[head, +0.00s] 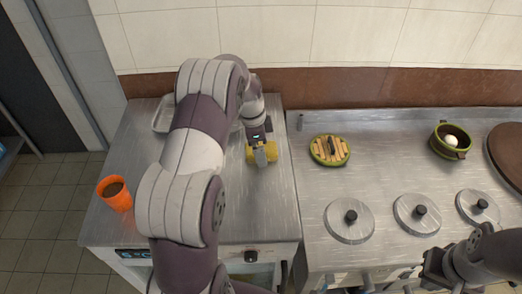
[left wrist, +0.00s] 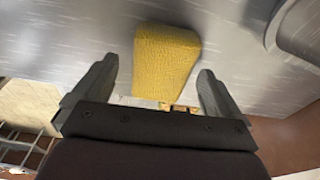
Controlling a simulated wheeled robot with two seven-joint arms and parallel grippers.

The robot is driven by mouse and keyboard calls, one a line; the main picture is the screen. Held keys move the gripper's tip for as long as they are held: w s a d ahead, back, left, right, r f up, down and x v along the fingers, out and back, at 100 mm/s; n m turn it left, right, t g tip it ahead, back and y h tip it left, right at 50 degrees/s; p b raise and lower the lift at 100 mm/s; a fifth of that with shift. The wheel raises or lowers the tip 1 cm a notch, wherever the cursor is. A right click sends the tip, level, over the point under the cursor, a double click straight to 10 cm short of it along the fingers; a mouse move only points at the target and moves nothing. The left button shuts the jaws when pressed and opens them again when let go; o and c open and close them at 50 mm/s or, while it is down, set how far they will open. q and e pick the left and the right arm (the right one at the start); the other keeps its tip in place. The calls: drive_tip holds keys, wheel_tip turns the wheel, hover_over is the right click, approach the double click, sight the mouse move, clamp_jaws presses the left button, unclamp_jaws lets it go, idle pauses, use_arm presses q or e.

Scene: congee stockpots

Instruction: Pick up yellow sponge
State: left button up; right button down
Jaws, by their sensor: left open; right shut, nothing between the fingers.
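The yellow sponge (head: 250,154) lies on the left steel counter, partly hidden behind my left gripper (head: 262,152). In the left wrist view the sponge (left wrist: 166,60) shows between and just beyond the two fingers of the left gripper (left wrist: 160,82), which are spread apart. A gap shows on each side between the sponge and the fingertips. My right gripper (head: 436,272) is at the lower right, over the front edge of the stove counter, shut and empty.
An orange cup (head: 114,193) stands at the counter's left edge. A metal tray (head: 163,116) is partly hidden behind my left arm. A tiled wall stands behind.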

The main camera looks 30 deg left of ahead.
use_arm(q)
drive_tip(key=shift+w+f, duration=0.2)
drive_tip(key=shift+f, duration=0.4)
drive_tip(key=shift+r, duration=0.1)
drive_tip(key=c, duration=1.1)
drive_tip(key=shift+o, duration=0.2)
drive_tip(key=r, duration=0.4)
drive_tip(key=shift+d+r+b, duration=0.15)
drive_tip(key=shift+d+b, duration=0.1)
drive_tip(key=shift+b, duration=0.15)
drive_tip(key=s+d+r, duration=0.3)
drive_tip(key=d+r, duration=0.3)
drive_tip(key=d, duration=0.5)
drive_tip(key=shift+r+b, duration=0.35)
drive_tip(key=shift+b, duration=0.05)
